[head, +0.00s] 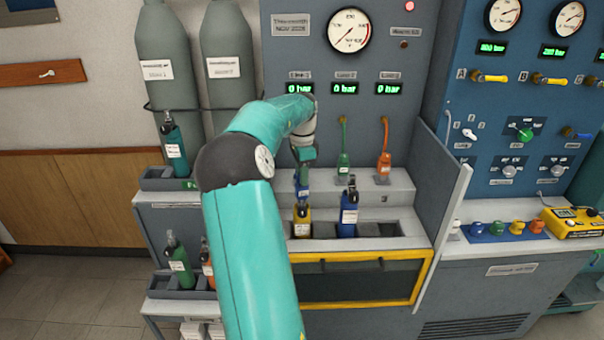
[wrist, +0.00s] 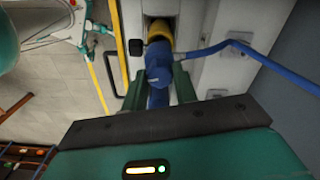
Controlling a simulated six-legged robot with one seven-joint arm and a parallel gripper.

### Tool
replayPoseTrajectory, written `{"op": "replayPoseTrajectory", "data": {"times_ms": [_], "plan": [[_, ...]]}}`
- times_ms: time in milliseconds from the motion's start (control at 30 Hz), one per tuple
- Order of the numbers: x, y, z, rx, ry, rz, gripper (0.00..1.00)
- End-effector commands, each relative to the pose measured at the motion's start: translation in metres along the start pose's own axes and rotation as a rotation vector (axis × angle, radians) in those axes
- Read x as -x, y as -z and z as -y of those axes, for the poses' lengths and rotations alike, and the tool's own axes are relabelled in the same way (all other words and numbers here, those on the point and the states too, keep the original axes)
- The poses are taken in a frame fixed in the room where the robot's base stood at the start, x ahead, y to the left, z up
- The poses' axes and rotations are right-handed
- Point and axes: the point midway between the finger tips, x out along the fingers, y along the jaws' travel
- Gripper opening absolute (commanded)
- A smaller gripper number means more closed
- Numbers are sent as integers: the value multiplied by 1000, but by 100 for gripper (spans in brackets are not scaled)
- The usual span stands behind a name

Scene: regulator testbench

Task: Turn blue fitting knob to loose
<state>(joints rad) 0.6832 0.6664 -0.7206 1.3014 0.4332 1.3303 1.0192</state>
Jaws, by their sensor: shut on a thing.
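The blue fitting knob (wrist: 158,66) shows in the wrist view at the end of a blue hose (wrist: 228,44). My gripper (wrist: 157,84) has its two green fingers on either side of the fitting and is shut on it. A yellow bottle (wrist: 160,33) lies just beyond the fitting; I cannot tell how far the fitting is seated on it. In the head view, my gripper (head: 306,156) is above the yellow bottle (head: 302,226) in the bench rack, with blue parts below it. The knob's turn position cannot be read.
A blue bottle (head: 348,212) stands in the rack to the right. Green (head: 343,160) and orange (head: 384,160) hose fittings stand on the ledge behind. A grey side panel (head: 440,190) bounds the bench on the right. The three digital displays read 0 bar.

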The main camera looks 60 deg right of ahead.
Motion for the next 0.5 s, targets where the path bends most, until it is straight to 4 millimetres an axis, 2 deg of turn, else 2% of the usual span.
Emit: {"op": "replayPoseTrajectory", "data": {"times_ms": [67, 100, 200, 500], "plan": [[0, 0, 0, 0, 1, 0, 6], [0, 0, 0, 0, 1, 0, 31], [0, 0, 0, -1, 1, 0, 50], [1, 0, 0, -1, 1, 0, 51]]}}
